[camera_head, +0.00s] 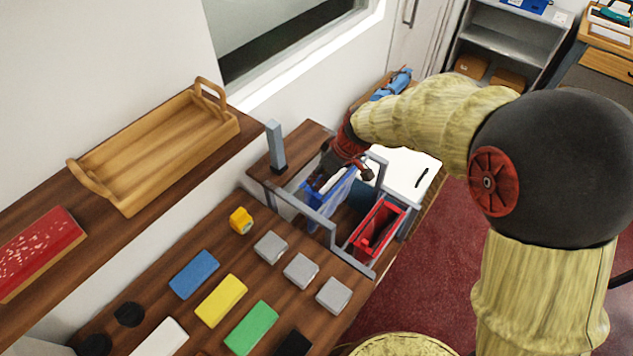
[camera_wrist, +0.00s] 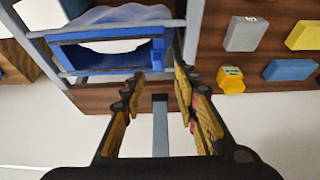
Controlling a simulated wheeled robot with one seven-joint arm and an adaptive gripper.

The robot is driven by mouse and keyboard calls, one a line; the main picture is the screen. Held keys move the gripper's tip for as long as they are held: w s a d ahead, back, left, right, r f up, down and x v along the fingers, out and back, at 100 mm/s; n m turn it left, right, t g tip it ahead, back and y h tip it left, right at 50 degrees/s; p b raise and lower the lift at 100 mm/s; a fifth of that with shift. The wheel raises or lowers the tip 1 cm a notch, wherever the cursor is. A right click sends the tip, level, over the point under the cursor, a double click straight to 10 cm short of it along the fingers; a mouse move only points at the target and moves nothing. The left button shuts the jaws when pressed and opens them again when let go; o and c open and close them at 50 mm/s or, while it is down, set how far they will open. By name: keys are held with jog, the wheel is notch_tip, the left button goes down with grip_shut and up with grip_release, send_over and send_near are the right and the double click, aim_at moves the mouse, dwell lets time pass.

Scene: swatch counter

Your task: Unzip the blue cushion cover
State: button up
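The blue cushion cover (camera_head: 342,195) sits in a grey metal frame on the wooden counter, beside a red one. It also shows in the wrist view (camera_wrist: 105,58) at the upper left, as a blue band around a paler blue-grey part. I cannot make out a zip or its pull. My gripper (camera_head: 347,163) is above and behind the blue cover in the head view and partly hides it. In the wrist view my gripper (camera_wrist: 157,84) has its fingers wide apart with nothing held. The cover lies left of and beyond the fingertips.
A grey post (camera_head: 277,147) stands left of the frame; in the wrist view it shows between my fingers (camera_wrist: 160,122). The red holder (camera_head: 378,228) is right of the blue cover. Colored blocks, grey blocks and a yellow item (camera_head: 241,220) lie on the counter. A wooden tray (camera_head: 150,150) rests on the left ledge.

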jog(key=shift+v, duration=2.75)
jog(key=s+d+m+g+h, duration=0.1)
jog(key=s+d+m+g, duration=0.1)
jog(key=s+d+m, duration=0.55)
jog(key=s+d+r+m+t+h, duration=0.1)
jog(key=s+d+r+m+t, duration=0.1)
jog(key=s+d+r, duration=0.4)
jog(key=s+d+r+m+t+h, duration=0.1)
jog(key=s+d+r+t, duration=0.2)
jog(key=s+d+r, duration=0.3)
jog(key=s+b, duration=0.1)
jog(key=s, duration=0.3)
jog(key=shift+s+d+r+m+h, duration=0.25)
jog(key=shift+d+r+m+h, duration=0.1)
jog(key=shift+r+h, duration=0.05)
jog(key=shift+c, duration=0.3)
